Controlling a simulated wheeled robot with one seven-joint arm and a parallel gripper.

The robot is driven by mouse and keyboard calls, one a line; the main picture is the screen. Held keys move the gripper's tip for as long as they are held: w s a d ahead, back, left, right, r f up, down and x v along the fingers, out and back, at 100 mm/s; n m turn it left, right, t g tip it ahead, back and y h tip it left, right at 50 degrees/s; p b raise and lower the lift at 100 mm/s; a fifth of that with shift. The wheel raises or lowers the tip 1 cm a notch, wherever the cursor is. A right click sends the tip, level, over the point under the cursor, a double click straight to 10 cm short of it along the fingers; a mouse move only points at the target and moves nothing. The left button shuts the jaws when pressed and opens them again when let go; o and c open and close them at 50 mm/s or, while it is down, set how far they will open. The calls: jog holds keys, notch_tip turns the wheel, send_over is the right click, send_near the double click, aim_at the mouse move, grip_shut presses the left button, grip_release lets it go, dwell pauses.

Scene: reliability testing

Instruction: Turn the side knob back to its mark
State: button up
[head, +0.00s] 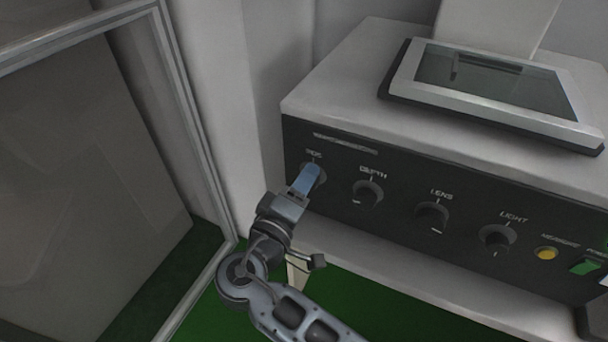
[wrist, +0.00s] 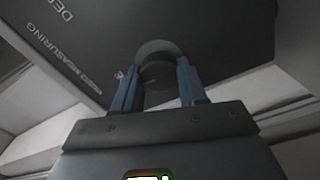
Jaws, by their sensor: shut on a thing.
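The side knob (head: 319,173) is the leftmost round dark knob on the black front panel of a grey machine. My gripper (head: 306,180) is at this knob, its blue fingers covering part of it in the head view. In the wrist view the knob (wrist: 158,73) sits between the two blue fingers of my gripper (wrist: 158,80), one on each side, and my gripper is shut on it. A small light label stands above the knob in the head view, too blurred to read surely. The knob's own pointer and its mark cannot be made out.
To the right on the panel are the DEPTH knob (head: 368,194), LENS knob (head: 432,215), LIGHT knob (head: 497,238), a yellow MEASURE button (head: 545,254) and a green switch (head: 585,267). A glass-topped stage (head: 490,80) sits on top. A framed glass panel (head: 180,90) stands at the left.

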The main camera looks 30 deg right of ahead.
jog(key=shift+n+p, duration=0.3)
jog(key=shift+n, duration=0.3)
jog(key=o, duration=1.1)
jog(key=shift+c, duration=0.2)
jog(key=b+v, duration=0.1)
jog(key=v, duration=0.6)
jog(key=shift+s+a, duration=0.2)
jog(key=shift+a, duration=0.15)
